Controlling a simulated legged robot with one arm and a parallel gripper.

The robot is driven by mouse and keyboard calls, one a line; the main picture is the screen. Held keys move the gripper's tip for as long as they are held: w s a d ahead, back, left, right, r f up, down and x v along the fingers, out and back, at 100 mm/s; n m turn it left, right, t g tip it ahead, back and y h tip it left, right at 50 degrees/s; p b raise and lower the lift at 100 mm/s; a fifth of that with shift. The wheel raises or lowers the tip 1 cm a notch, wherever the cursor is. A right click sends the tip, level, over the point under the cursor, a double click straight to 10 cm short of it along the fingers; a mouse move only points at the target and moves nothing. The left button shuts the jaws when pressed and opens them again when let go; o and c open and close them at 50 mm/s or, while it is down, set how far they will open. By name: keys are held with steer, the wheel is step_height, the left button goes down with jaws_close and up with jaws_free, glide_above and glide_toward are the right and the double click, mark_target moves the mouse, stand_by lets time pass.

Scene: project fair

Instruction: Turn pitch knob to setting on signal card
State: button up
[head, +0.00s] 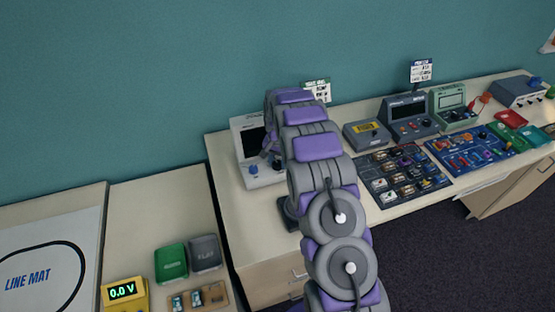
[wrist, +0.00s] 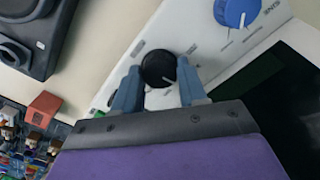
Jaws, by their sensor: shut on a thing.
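The white device (head: 262,180) with a dark screen stands on the bench behind my arm. In the wrist view its white panel (wrist: 205,40) carries a black knob (wrist: 158,66) with a pale pointer mark and a blue knob (wrist: 237,12). My gripper (wrist: 159,86) is shut on the black knob, one blue-grey finger on each side. I cannot read the label that would confirm this as the pitch knob. A card with a green header (head: 318,88) stands behind my arm, partly hidden; its text is too small to read.
A black speaker-like box (wrist: 30,35) sits beside the white device. Circuit boards (head: 403,178) and grey meters (head: 408,118) fill the bench to the right. Another card (head: 421,71) stands at the back. A lower table with a yellow meter (head: 124,292) is at left.

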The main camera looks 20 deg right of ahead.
mark_target(277, 163)
steer(key=shift+m, duration=0.9)
steer(key=o, duration=1.1)
steer(key=shift+c, duration=0.2)
step_height(277, 163, up, 17)
steer(key=p, duration=0.1)
steer(key=shift+r+p, duration=0.15)
steer(key=shift+p, duration=0.2)
steer(key=shift+w, duration=0.1)
